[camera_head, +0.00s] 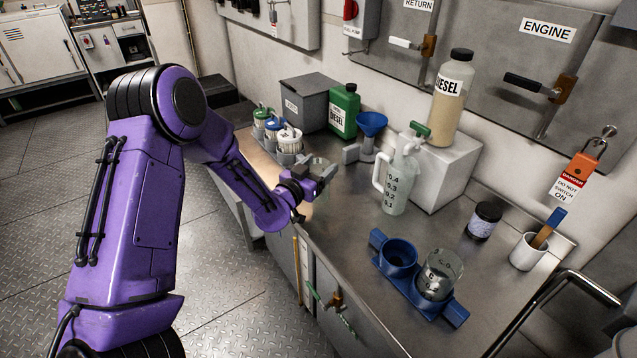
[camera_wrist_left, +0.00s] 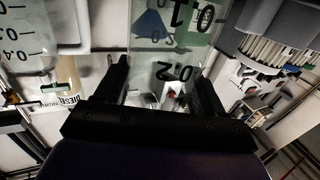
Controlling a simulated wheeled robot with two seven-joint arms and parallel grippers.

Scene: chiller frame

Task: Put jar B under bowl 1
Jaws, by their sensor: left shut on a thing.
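My left gripper (camera_head: 322,182) is shut on a clear glass jar (camera_head: 316,166) above the bench. In the left wrist view the jar (camera_wrist_left: 170,45) stands between the fingers, with the marks 0.1 and 0.2 on it; I cannot read a letter on it. Several capped units with white, ribbed lower parts (camera_head: 289,138) stand in a row just left of and behind the gripper; I cannot tell which is bowl 1. Another clear jar (camera_head: 440,272) stands in the right cup of a blue two-cup holder (camera_head: 455,313). The holder's left cup is empty. My right gripper does not show.
A clear jug (camera_head: 397,188) stands right of the gripper, with a blue funnel (camera_head: 370,125) behind. A green diesel can (camera_head: 344,110) and grey box (camera_head: 307,100) stand at the back. A dark-lidded jar (camera_head: 484,220) and white cup (camera_head: 527,251) stand at right. The bench's front middle is clear.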

